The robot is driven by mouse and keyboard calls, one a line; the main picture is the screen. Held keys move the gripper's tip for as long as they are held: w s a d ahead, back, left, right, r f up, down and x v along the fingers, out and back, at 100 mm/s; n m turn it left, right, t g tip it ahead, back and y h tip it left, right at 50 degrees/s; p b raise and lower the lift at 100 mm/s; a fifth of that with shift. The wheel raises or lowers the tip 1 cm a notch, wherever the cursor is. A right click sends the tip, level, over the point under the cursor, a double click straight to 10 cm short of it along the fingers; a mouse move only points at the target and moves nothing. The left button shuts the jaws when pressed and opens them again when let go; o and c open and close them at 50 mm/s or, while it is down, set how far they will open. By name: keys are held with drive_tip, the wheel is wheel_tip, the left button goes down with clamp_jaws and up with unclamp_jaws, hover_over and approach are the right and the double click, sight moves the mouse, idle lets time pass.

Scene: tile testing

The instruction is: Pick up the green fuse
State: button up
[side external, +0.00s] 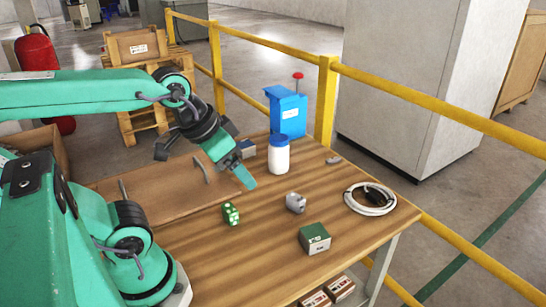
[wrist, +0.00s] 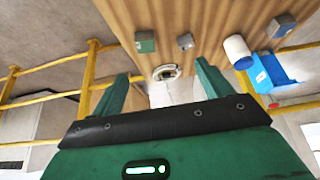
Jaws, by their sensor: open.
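Two green things lie on the wooden table. One is a small upright green block with white spots (side external: 230,214), left of centre in the side view. The other is a dark green box with a pale side (side external: 314,238), nearer the front edge; it also shows in the wrist view (wrist: 145,42). I cannot tell for sure which is the fuse. My gripper (side external: 244,178) is open and empty, in the air above the back part of the table, apart from both. Its two green fingers (wrist: 160,80) stand wide apart in the wrist view. The spotted block does not show there.
A grey part (side external: 296,203) lies between the two green things. A white bottle with a blue cap (side external: 279,155) and a blue holder (side external: 288,115) stand behind. A coiled white cable (side external: 370,199) lies right. A yellow railing (side external: 326,98) runs behind the table.

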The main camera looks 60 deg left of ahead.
drive_tip(key=g, duration=0.6)
hover_over(229, 207)
wheel_tip(229, 207, down, 16)
drive_tip(key=shift+r, duration=0.1)
drive_tip(key=shift+f, duration=0.2)
drive_tip(key=shift+f, duration=1.2)
drive_tip(key=shift+f, duration=0.1)
drive_tip(key=shift+f, duration=2.5)
